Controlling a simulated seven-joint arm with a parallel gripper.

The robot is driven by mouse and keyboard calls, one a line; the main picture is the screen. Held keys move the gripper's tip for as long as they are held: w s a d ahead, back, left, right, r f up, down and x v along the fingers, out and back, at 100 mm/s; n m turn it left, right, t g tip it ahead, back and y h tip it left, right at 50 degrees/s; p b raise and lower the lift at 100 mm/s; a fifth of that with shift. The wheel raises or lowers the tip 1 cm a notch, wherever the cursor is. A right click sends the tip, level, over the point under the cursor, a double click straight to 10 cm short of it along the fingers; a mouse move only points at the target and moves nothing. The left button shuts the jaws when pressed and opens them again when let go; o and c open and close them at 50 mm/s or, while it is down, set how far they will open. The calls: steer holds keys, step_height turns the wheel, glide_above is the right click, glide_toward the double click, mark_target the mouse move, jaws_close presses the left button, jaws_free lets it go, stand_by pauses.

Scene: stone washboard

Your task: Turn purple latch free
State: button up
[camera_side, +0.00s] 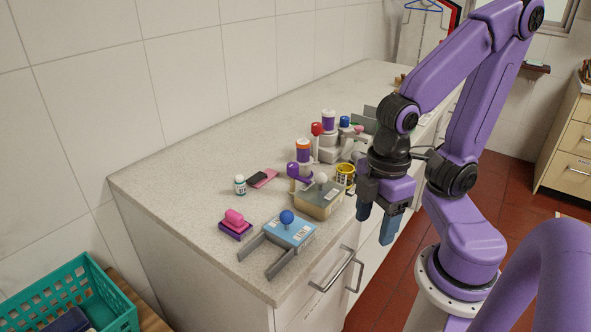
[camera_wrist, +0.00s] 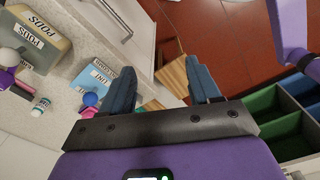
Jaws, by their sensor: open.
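The purple latch (camera_side: 298,170) is a purple lever with a rounded end on a pale post, beside a beige-lidded box (camera_side: 317,202) with a white knob. It points toward the knob; whether it touches the lid is unclear. In the wrist view a purple part that looks like the latch (camera_wrist: 7,81) shows at the left edge, near the box labelled PODS (camera_wrist: 40,42). My gripper (camera_side: 374,226) is open and empty, pointing down past the counter's front edge, to the right of the box and latch. The wrist view shows its two fingers (camera_wrist: 158,66) apart with nothing between them.
A blue box with a blue knob (camera_side: 291,234) sits between grey rails at the counter's near end.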

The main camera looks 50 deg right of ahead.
steer(key=w+a+r+m, duration=0.1)
steer(key=w+r+m, duration=0.35)
steer(key=w, duration=0.55)
step_height(320, 180, up, 5)
steer(key=m, duration=1.1)
glide_above(292, 164)
step_height(292, 164, down, 17)
steer(key=shift+r, duration=0.15)
steer(key=c, duration=1)
